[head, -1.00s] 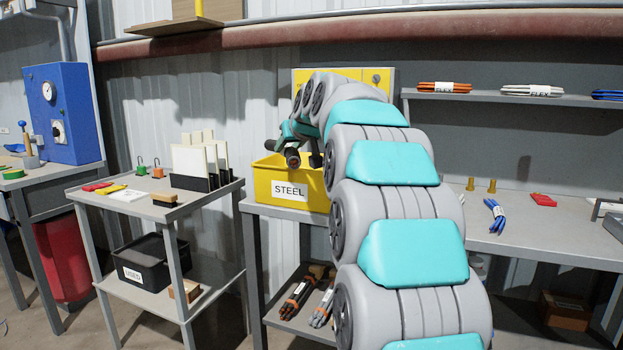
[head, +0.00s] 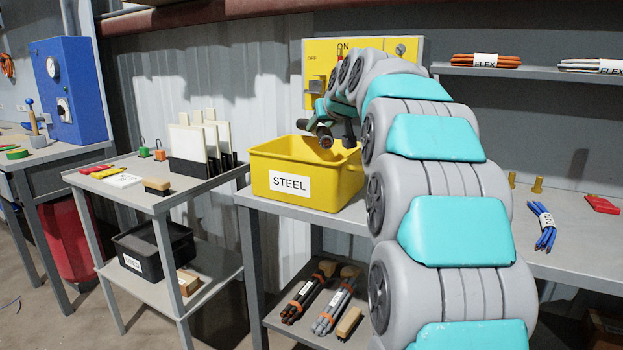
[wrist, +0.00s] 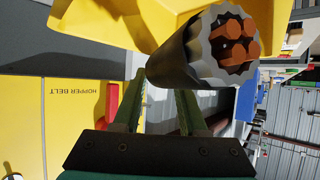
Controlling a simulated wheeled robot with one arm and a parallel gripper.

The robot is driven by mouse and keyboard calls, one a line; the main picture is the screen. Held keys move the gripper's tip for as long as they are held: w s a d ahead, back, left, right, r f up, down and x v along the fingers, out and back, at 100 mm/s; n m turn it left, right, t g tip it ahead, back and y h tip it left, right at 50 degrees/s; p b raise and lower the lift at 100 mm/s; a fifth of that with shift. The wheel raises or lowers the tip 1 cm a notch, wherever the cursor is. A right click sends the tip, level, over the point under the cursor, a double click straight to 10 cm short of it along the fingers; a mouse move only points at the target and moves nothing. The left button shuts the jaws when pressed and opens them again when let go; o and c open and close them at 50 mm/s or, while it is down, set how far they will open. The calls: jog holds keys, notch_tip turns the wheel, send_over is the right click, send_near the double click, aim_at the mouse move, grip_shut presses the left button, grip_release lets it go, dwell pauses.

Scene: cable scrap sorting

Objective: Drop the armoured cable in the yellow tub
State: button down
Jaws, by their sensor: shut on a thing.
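The yellow tub (head: 335,192) with a STEEL label stands on the bench left of my arm in the head view. My gripper (head: 331,126) is over the tub. It is shut on the armoured cable (head: 326,142), a short grey ribbed piece whose end shows copper cores. In the wrist view the cable end (wrist: 190,58) lies at the fingertips, pointing toward the camera, with the yellow tub (wrist: 105,22) beyond it. My arm hides part of the tub's right side.
A yellow switch box (head: 318,60) is on the wall behind the tub. A cart (head: 215,182) with upright panels stands to the left. Blue cables (head: 545,228) lie on the bench at right. Cable bundles (head: 305,297) lie on the shelf below.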

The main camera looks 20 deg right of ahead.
aim_at(329, 131)
jog(key=shift+f+b, duration=0.65)
jog(key=shift+f, duration=1)
jog(key=shift+c, duration=1.9)
grip_release()
jog(key=shift+f, duration=0.1)
jog(key=b+v, duration=0.1)
jog(key=v, duration=0.6)
jog(key=shift+s+a+r, duration=0.1)
jog(key=shift+s+r, duration=0.1)
jog(key=shift+s, duration=0.15)
